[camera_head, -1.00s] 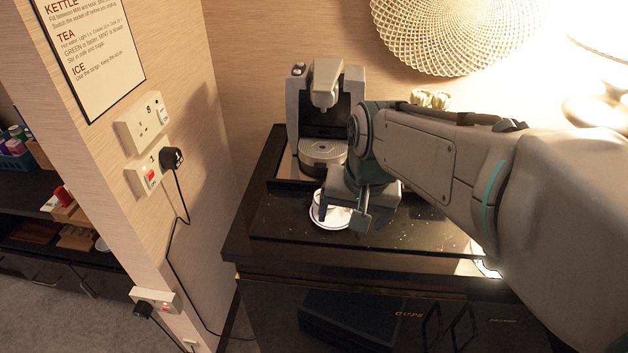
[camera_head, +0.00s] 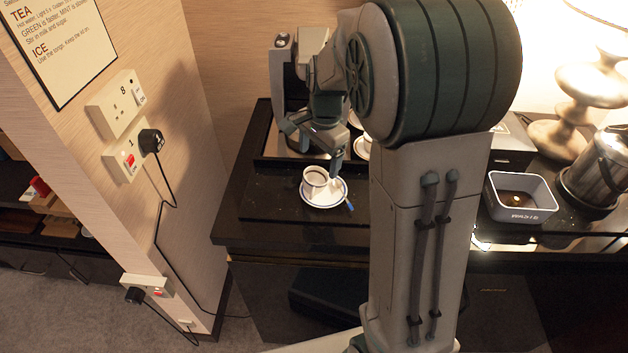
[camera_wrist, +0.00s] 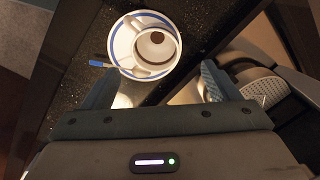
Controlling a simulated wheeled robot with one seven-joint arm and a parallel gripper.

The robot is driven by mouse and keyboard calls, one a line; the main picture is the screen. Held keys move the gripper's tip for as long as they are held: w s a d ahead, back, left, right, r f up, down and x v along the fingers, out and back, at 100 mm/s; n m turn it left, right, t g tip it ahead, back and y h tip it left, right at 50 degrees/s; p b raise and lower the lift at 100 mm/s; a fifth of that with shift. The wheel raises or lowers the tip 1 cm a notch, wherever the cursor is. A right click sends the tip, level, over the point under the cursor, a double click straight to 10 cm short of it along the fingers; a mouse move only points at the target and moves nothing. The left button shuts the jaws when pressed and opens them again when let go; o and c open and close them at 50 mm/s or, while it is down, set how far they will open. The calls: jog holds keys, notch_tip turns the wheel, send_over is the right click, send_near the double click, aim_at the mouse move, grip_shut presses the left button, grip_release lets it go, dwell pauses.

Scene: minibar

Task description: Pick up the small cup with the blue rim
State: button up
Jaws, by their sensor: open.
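A small white cup (camera_head: 315,181) with dark contents stands upright on a white saucer with a blue ring (camera_head: 334,202) near the front left of the black counter. In the wrist view the cup (camera_wrist: 158,47) and the blue-ringed saucer (camera_wrist: 121,36) lie at the top, just beyond the fingers. Whether the cup's own rim is blue I cannot tell. My gripper (camera_head: 319,155) is open and empty, above and behind the cup. Its two fingers show in the wrist view (camera_wrist: 158,84), apart from the cup.
A small blue-ended item (camera_head: 349,206) lies at the saucer's right edge. A coffee machine (camera_head: 290,75) stands behind. Another white piece (camera_head: 362,147) is partly hidden by my arm. A square bin (camera_head: 520,200) and a steel kettle (camera_head: 598,172) stand at the right. The counter's front edge is close to the saucer.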

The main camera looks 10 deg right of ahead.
aim_at(315, 179)
notch_tip(315, 179, down, 2)
jog(key=shift+a+f, duration=0.1)
jog(key=f, duration=0.3)
jog(key=f+p, duration=0.1)
jog(key=shift+s+a+f, duration=0.15)
jog(key=shift+a+f, duration=0.15)
jog(key=shift+a, duration=0.05)
jog(key=shift+f, duration=0.45)
jog(key=c, duration=1.2)
jog(key=shift+o, duration=0.2)
